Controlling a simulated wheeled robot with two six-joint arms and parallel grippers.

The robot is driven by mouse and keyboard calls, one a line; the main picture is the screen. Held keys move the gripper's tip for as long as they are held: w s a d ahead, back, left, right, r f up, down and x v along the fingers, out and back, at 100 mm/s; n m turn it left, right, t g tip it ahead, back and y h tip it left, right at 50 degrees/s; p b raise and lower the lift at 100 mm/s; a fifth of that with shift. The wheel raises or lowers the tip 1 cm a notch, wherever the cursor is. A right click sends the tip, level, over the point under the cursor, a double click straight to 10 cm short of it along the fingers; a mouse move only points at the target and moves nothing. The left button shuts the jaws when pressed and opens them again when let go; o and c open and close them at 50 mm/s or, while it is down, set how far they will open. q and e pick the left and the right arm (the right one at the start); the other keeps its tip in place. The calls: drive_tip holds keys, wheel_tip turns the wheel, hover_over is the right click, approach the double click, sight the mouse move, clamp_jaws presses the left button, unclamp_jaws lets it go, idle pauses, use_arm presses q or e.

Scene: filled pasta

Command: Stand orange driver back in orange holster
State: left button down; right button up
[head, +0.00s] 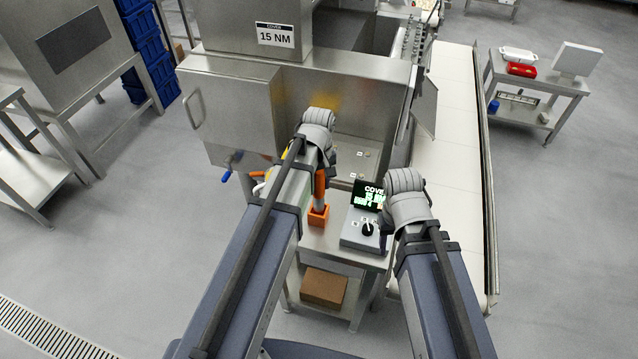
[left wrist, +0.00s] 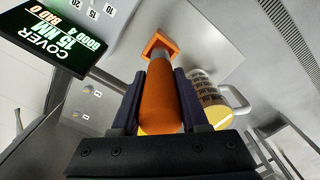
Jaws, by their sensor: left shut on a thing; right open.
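The orange driver (head: 320,187) is upright above the small side table, its lower end at the orange holster (head: 318,216). My left gripper (left wrist: 160,92) is shut on the driver's orange body (left wrist: 160,105), with a dark finger on each side. In the left wrist view the driver points at the square opening of the holster (left wrist: 158,42) and overlaps it. I cannot tell how deep its end sits. In the head view my left wrist hides the driver's top. My right gripper (head: 386,213) is open near the control box, its fingers mostly hidden by the wrist.
The control box (head: 364,236) with a knob and a lit display (head: 368,194) stands right of the holster. A printed white mug (left wrist: 205,92) stands close to the driver. The steel machine (head: 340,95) is behind; the conveyor (head: 450,130) runs at right.

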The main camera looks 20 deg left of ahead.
sight(319, 196)
use_arm(q)
drive_tip(key=shift+f+b, duration=2.95)
drive_tip(key=shift+f, duration=0.05)
idle(0.7)
drive_tip(key=shift+c, duration=1.7)
unclamp_jaws()
drive_tip(key=shift+r, duration=0.15)
wheel_tip(319, 196, up, 8)
drive_tip(key=p, duration=0.8)
drive_tip(key=shift+f, duration=0.2)
drive_tip(key=shift+f, duration=0.1)
drive_tip(key=s+d+f+m+b, duration=0.3)
drive_tip(key=s+d+m, duration=0.2)
drive_tip(key=s, duration=0.2)
drive_tip(key=s+d+f+m+y+b, duration=0.1)
drive_tip(key=s+d+f+m+b, duration=0.2)
drive_tip(key=s+d+m, duration=0.2)
drive_tip(key=shift+s+d+m, duration=0.15)
drive_tip(key=shift+s+m, duration=0.65)
drive_tip(key=shift+s, duration=0.3)
